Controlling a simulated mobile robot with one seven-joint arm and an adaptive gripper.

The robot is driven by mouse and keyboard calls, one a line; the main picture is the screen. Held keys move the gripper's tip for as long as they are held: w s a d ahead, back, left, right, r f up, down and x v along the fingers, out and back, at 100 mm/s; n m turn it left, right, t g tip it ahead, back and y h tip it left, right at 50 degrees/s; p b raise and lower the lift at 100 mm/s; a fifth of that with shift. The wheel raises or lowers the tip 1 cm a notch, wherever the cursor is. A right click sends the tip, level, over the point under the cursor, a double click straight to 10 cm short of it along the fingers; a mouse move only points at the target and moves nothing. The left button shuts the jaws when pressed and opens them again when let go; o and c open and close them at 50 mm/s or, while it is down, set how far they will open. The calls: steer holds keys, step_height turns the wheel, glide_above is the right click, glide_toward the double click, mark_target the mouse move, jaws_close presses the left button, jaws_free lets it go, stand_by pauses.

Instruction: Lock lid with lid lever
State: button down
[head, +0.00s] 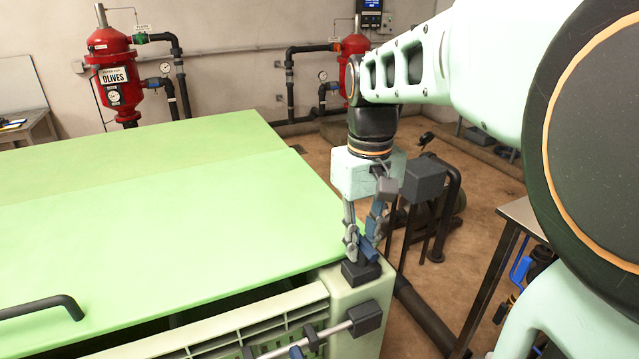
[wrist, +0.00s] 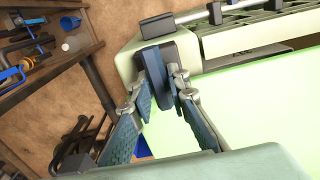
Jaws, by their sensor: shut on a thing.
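The pale green lid (head: 190,215) lies over the crate-like box (head: 355,300), with a dark gap under its front edge. The lid lever (head: 367,250) is a dark blue bar rising from a black block at the box's near right corner, beside the lid. In the wrist view, the lever (wrist: 156,72) stands between the fingers. My gripper (head: 362,236) reaches down from above and is shut on the lever; its fingers also show in the wrist view (wrist: 162,90). The fingers hide part of the lever.
A black handle (head: 45,306) sits on the lid's front left. A metal rod with black blocks (head: 335,330) runs along the box front. Black bent pipes (head: 440,205) stand right of my gripper. A table (head: 520,215) with tools is at the right.

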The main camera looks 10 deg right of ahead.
mark_target(362, 238)
steer(key=c, duration=1.8)
jaws_free()
steer(key=shift+c, duration=0.2)
step_height(362, 238, up, 12)
